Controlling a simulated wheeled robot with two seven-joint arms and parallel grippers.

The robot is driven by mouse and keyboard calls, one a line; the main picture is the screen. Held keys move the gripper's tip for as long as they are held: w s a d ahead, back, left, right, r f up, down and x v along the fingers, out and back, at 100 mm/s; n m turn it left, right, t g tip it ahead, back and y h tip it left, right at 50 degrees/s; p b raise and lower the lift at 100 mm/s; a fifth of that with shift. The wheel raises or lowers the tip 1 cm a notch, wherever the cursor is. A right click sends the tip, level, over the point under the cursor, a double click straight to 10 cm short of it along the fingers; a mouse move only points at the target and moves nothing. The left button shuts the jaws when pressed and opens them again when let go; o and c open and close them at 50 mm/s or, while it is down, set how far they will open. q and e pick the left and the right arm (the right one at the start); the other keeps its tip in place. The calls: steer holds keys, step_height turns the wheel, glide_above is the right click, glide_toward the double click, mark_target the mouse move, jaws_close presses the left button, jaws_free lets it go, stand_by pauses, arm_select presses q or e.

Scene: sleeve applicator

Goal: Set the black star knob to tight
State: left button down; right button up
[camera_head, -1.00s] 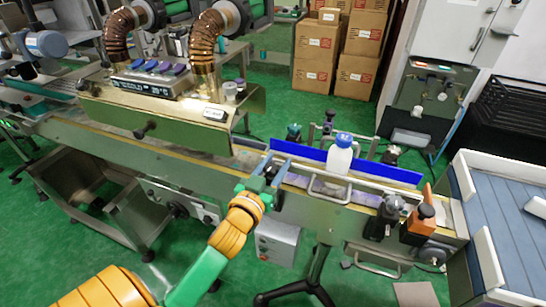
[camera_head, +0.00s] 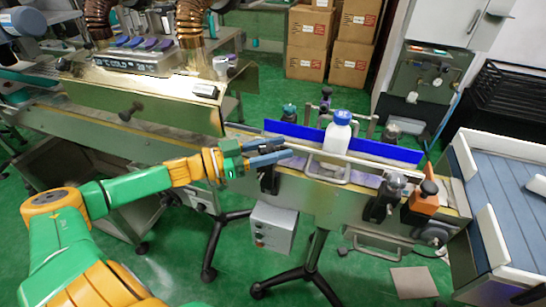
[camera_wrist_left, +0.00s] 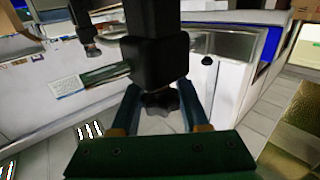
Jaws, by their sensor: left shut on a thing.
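The black star knob (camera_wrist_left: 160,103) shows in the wrist view, under a black clamp block (camera_wrist_left: 155,62). My left gripper (camera_wrist_left: 158,92) has one finger on each side of the knob and is shut on it. In the head view my left gripper (camera_head: 284,150) reaches in from the left to the conveyor's front rail, by a black bracket (camera_head: 268,182). The knob is hard to pick out there, with the fingers around it. The knob's tight or loose setting cannot be read. My right gripper is not in view.
A white bottle with a blue cap (camera_head: 338,132) stands on the conveyor behind the rail, before a blue guide plate (camera_head: 395,152). An orange and black sensor (camera_head: 424,199) is to the right. The gold-panelled machine (camera_head: 150,100) is at the left. A grey control box (camera_head: 273,228) hangs below.

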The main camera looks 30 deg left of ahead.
arm_select(q)
steer(key=shift+s+d+f+m+g+h+b, duration=0.15)
steer(key=shift+f+m+g+h+b, duration=0.1)
steer(key=shift+m+g+h+b, duration=0.5)
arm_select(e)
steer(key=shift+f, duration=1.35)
arm_select(q)
steer(key=c, duration=0.8)
jaws_free()
steer(key=o, duration=0.4)
steer(key=shift+d, duration=0.15)
steer(key=shift+c, duration=0.2)
steer(key=shift+o, duration=0.2)
steer(key=shift+w+d, duration=0.15)
steer(key=shift+w, duration=0.2)
steer(key=shift+v, duration=0.8)
steer(key=p+v, duration=0.3)
steer(key=v, duration=0.2)
steer(key=shift+s+a, duration=0.25)
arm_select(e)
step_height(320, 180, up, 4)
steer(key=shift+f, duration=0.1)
